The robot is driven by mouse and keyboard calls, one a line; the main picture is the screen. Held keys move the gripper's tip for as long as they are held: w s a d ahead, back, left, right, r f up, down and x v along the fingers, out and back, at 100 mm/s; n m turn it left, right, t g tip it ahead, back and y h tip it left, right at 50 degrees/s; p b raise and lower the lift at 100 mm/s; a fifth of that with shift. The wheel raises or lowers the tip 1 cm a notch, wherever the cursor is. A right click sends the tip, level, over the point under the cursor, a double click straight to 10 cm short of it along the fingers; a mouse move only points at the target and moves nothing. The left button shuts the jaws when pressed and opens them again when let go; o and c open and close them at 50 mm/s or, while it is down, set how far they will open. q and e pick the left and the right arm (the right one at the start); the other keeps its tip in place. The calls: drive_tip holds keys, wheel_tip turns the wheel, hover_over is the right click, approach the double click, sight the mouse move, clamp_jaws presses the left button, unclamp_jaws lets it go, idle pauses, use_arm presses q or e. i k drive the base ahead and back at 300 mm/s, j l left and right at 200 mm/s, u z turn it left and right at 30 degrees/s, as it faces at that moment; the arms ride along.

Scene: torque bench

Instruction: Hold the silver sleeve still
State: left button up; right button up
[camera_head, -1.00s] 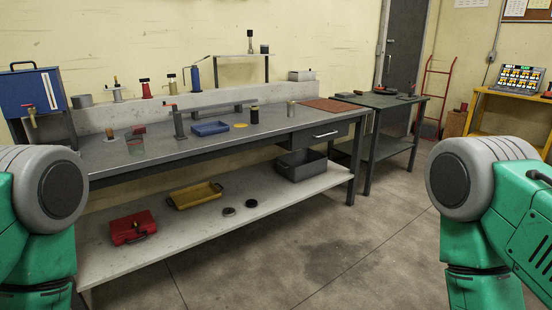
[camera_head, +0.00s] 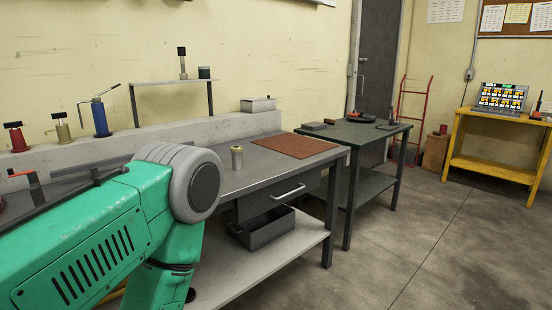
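A small metallic cylinder (camera_head: 237,158) stands upright on the grey workbench (camera_head: 262,178), left of a reddish-brown mat. It may be the silver sleeve; its colour looks dull silver to brassy. My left arm comes in from the lower left and covers much of the bench's near left part. Neither of my grippers shows, and nothing is seen touching the cylinder.
The reddish-brown mat (camera_head: 294,145) lies at the bench's right end. A dark bin (camera_head: 264,229) sits on the lower shelf. A green-topped table (camera_head: 352,133) stands right of the bench, and a yellow table (camera_head: 492,171) with a laptop (camera_head: 501,98) farther right. Open floor lies at lower right.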

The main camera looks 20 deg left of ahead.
sight(236, 158)
drive_tip(key=i+l+u, duration=0.1)
drive_tip(key=i+u, duration=0.25)
drive_tip(key=i+l+u, duration=0.25)
drive_tip(key=i+u, duration=0.15)
drive_tip(key=i, duration=0.15)
drive_tip(key=i+l+u, duration=0.35)
